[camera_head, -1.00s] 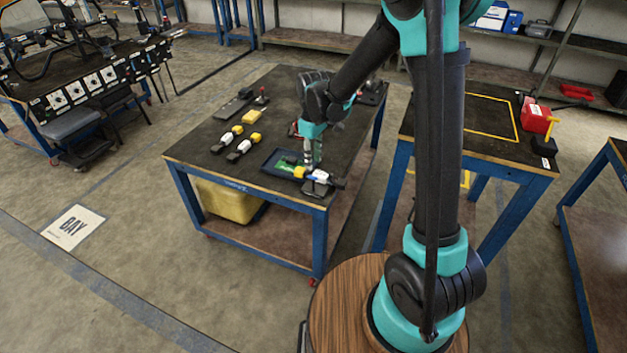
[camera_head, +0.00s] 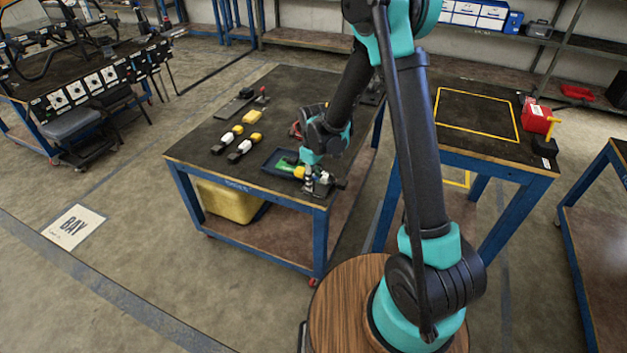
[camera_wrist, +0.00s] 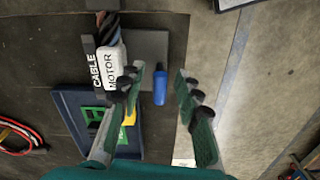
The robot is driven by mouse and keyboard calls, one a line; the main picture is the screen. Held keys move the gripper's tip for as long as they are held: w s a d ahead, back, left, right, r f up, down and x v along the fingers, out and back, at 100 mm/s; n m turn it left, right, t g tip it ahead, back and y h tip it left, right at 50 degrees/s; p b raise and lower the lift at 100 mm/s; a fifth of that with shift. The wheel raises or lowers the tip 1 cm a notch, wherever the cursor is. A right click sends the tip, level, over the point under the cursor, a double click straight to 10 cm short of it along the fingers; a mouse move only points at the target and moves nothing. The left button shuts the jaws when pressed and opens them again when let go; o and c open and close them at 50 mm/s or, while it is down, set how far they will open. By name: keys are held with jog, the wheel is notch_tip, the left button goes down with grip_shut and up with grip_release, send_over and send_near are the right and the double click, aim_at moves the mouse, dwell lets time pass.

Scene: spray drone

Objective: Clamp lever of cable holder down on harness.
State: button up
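The cable holder has a flat grey base (camera_wrist: 150,46) near the table's edge in the wrist view. Its blue lever (camera_wrist: 160,87) appears to stick up from the base. The harness lies beside it, with a white MOTOR label (camera_wrist: 113,68), a black CABLE label (camera_wrist: 103,78) and a dark braided cable (camera_wrist: 108,30). My gripper (camera_wrist: 172,72) is open. In the head view my gripper (camera_head: 310,180) is low over the front right corner of the table and hides most of the holder.
A dark blue tray (camera_wrist: 70,98) with a green part lies beside the harness. Two yellow-and-white connectors (camera_head: 232,134) and a yellow block (camera_head: 252,117) sit farther left on the table (camera_head: 290,92). A red-and-black cable (camera_wrist: 20,130) lies at the wrist view's left edge.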

grip_shut()
jog(key=shift+w, duration=0.1)
jog(key=shift+w+d+g+y, duration=0.25)
jog(key=shift+w+g, duration=0.2)
jog(key=shift+g, duration=0.35)
jog(key=shift+w+d+f+g+y, duration=0.1)
jog(key=shift+w+g+y, duration=0.2)
jog(key=shift+g, duration=0.45)
jog(key=shift+w+f+g+y, duration=0.15)
jog(key=shift+g+y, duration=0.1)
jog(key=shift+g, duration=0.5)
jog(key=shift+o, duration=0.3)
grip_release()
jog(key=shift+r, duration=0.1)
